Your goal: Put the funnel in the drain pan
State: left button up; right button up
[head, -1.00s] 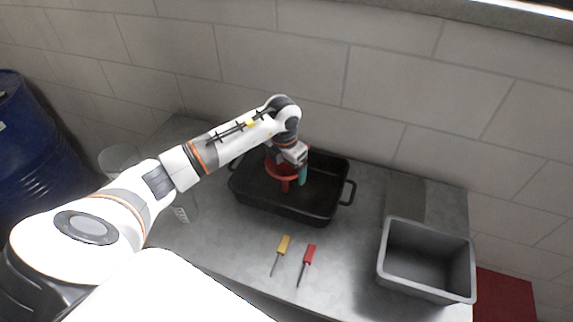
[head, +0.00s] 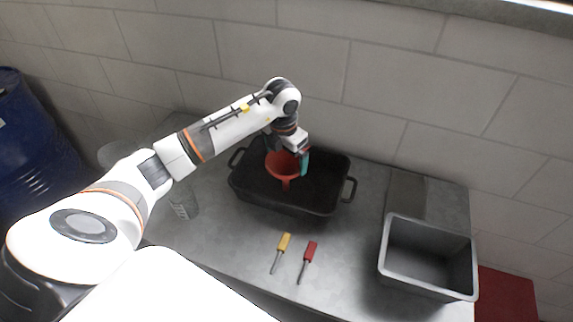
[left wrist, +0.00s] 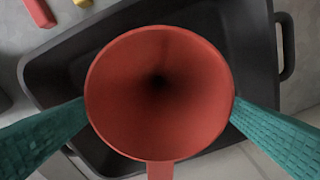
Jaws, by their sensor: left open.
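The red funnel (head: 281,170) is within the outline of the black drain pan (head: 322,190), mouth up. Whether its tip touches the pan's floor I cannot tell. My left gripper (head: 296,160) is at the funnel's mouth, with one teal finger showing on the right side and the other hidden. In the left wrist view the open teal fingers (left wrist: 160,110) flank the round funnel mouth (left wrist: 158,85) at its left and right rims, with the pan (left wrist: 255,45) beneath. Whether the fingers touch the rim is unclear. My right gripper is not in view.
A yellow-handled tool (head: 284,242) and a red-handled tool (head: 310,250) lie in front of the pan. A grey bin (head: 430,286) stands at the right of the metal table (head: 355,235). A clear container (head: 184,207) is left of the pan. The wall is close behind.

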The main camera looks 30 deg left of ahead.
pick_arm(q)
notch_tip(320, 180, up, 8)
jog(key=b, duration=0.1)
jog(key=shift+s+b, duration=0.3)
jog(key=shift+s, duration=0.1)
